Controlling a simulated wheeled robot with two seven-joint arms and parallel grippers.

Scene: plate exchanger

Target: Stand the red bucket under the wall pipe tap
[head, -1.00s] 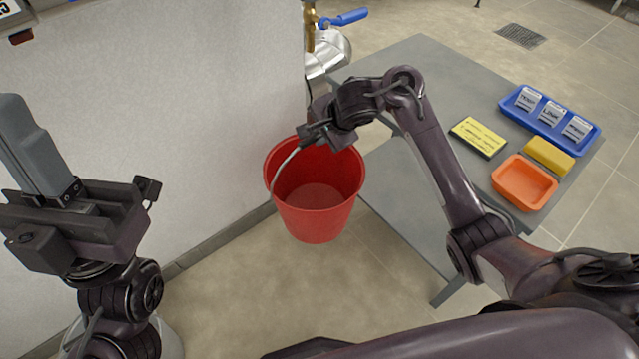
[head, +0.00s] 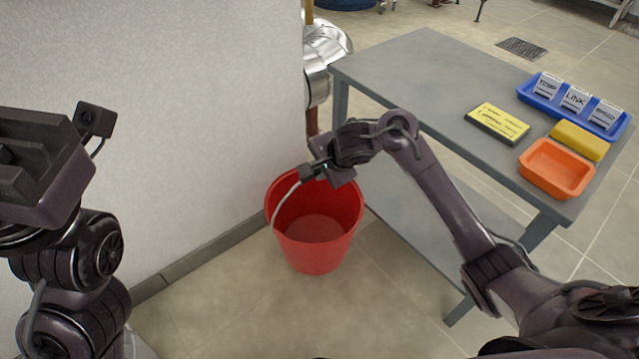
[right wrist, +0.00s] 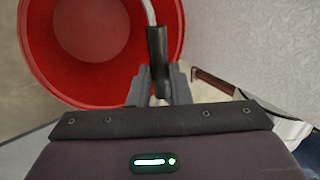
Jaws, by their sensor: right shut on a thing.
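The red bucket (head: 318,255) is upright and empty in the middle of the head view, beside the wall corner. Its wire handle is raised to the left of my right gripper (head: 312,172). My right gripper is shut on the handle's dark grip (right wrist: 157,60), above the bucket's rim. I cannot tell whether the bucket's base touches the floor. The tap is not visible in the head view now; a reddish pipe (head: 312,122) shows behind my right gripper.
A white wall (head: 180,100) stands left of the bucket. A silver-clad pipe (head: 318,85) is at its corner. A grey table (head: 420,75) to the right carries a blue tray (head: 545,108), an orange tray (head: 555,180), a yellow sponge (head: 580,141) and a yellow-topped block (head: 497,124). Front floor is clear.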

